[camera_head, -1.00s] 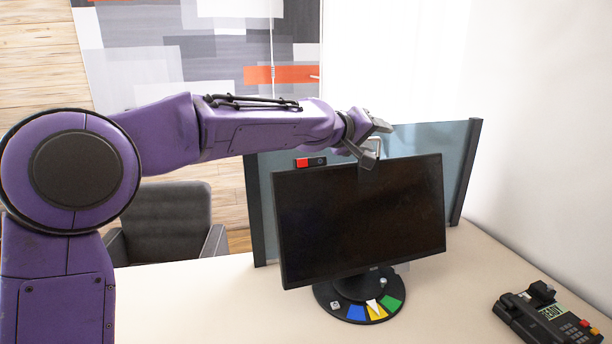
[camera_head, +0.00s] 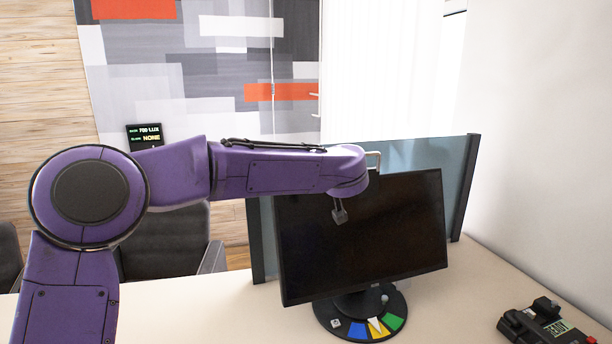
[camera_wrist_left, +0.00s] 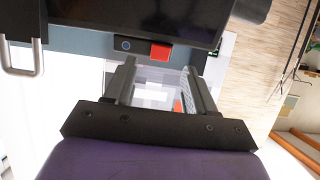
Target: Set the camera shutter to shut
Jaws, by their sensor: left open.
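The camera is a small black bar on the monitor's top edge. In the left wrist view, the picture is upside down, and the camera (camera_wrist_left: 143,47) shows a red shutter slider (camera_wrist_left: 160,52) at its right end and a bare round lens (camera_wrist_left: 125,44) at its left. In the head view my arm hides the camera. My left gripper (camera_wrist_left: 160,68) is open and empty, its two fingers pointing towards the camera. In the head view only part of the left gripper (camera_head: 340,214) shows, in front of the screen. My right gripper is not in view.
The black monitor (camera_head: 385,240) stands on a round base (camera_head: 330,326) with coloured segments. The front of the desk (camera_head: 200,312) is clear.

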